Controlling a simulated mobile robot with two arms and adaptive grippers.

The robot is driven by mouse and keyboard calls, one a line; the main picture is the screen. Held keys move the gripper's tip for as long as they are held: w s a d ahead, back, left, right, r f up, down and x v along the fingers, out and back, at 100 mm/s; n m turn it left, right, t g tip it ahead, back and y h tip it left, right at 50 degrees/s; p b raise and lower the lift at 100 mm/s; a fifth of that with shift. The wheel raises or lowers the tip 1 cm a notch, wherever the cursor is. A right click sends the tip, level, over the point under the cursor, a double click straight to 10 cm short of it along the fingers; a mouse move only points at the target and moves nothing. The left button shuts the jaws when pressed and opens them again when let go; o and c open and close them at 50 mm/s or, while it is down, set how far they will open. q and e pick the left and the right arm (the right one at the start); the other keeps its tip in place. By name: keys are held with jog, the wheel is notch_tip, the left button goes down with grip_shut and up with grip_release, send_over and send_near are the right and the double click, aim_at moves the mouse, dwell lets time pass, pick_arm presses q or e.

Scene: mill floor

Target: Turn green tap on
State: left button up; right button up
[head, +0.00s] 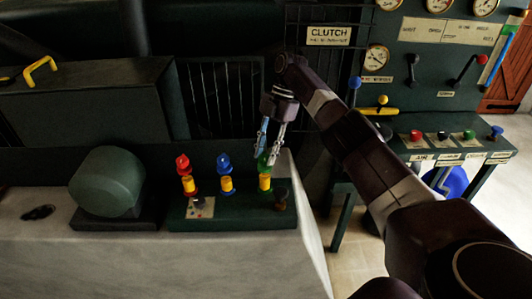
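Whether the fingers touch the handle, I cannot tell. My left gripper is not in view.
A red tap (182,162) and a blue tap (224,162) stand to the left on the same base (235,218). A dark knob (280,195) is close by on the right. A rounded green housing (106,182) sits farther left on the pale block. A control desk (455,150) stands at the right.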

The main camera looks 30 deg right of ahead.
aim_at(266, 156)
jog(key=o, duration=0.3)
jog(key=shift+o, duration=0.2)
jog(key=shift+r, duration=0.1)
notch_tip(266, 156, up, 10)
dwell(0.8)
